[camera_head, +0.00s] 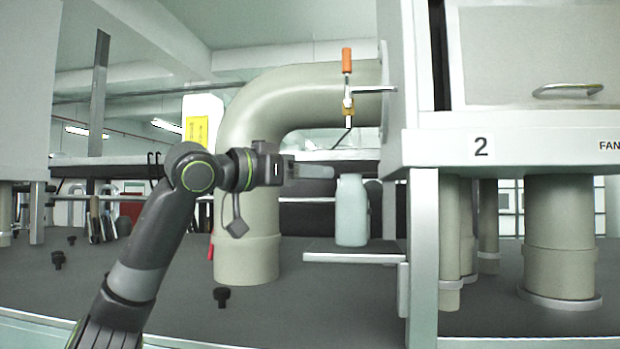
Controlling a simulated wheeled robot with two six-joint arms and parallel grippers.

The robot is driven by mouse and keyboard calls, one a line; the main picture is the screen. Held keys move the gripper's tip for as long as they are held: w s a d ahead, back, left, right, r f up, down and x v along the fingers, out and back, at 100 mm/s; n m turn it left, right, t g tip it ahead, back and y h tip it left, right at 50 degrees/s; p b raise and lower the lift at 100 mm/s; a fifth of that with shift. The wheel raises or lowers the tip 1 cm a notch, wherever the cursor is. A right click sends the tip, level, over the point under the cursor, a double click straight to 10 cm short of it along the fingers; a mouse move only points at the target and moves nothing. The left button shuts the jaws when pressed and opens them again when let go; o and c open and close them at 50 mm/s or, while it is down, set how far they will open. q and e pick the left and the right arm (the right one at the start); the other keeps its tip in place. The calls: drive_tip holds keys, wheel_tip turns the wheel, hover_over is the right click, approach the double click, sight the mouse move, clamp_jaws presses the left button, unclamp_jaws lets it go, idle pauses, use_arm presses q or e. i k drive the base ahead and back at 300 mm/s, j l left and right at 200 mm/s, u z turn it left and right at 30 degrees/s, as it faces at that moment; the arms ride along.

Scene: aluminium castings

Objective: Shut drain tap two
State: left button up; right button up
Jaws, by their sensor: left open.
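My right gripper is out of view.
A pale bottle (351,212) stands on a small shelf (340,257) below the tap, close to the gripper's fingertips in the picture. A large beige bent pipe (247,255) rises behind my left arm. The cabinet's leg (423,260) stands right of the bottle.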

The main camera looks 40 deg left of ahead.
sight(346, 52)
drive_tip(key=k+l, duration=0.8)
drive_tip(key=k, duration=0.05)
